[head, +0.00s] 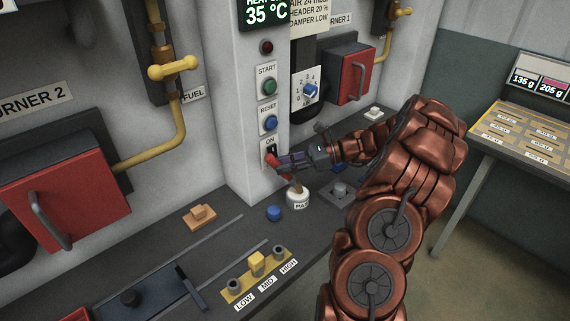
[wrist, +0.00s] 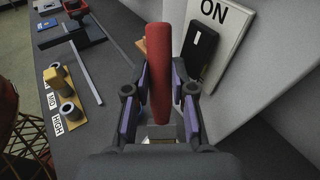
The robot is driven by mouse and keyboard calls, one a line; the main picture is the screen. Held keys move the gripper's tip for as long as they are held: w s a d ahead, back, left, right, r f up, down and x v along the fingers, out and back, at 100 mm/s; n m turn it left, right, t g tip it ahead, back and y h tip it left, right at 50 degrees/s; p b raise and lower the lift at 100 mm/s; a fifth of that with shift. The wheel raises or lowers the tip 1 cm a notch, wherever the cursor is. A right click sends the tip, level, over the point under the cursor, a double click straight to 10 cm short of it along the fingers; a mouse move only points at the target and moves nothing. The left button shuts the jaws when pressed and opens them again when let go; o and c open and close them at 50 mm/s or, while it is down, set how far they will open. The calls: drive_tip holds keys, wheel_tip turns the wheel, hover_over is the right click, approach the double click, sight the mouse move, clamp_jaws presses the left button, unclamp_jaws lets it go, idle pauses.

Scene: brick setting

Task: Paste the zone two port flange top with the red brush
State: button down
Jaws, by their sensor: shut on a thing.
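My gripper (head: 290,160) is shut on the red brush (head: 271,161), in front of the pillar's ON switch. In the wrist view the brush's red handle (wrist: 158,65) stands up between the two purple-padded fingers of my gripper (wrist: 160,95). A white pot (head: 298,200) with a partly hidden label starting "PA" stands just below my gripper. A thin tan part shows at the pot's mouth; I cannot tell whether the brush touches the paste. The Burner 2 unit has a red door (head: 68,185) at the left. I cannot make out which part is the zone two port flange.
A blue knob piece (head: 274,213) stands beside the pot. A yellow LOW, MID, HIGH rack (head: 240,292) is at the front. An orange block (head: 200,216) and a blue tray (head: 165,301) lie to its left. The pillar (head: 235,130) rises close behind my gripper.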

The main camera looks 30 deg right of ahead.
drive_tip(key=shift+f, duration=0.5)
idle(1.8)
drive_tip(key=shift+r, duration=0.15)
drive_tip(key=shift+r+p, duration=2.55)
drive_tip(key=shift+r, duration=0.9)
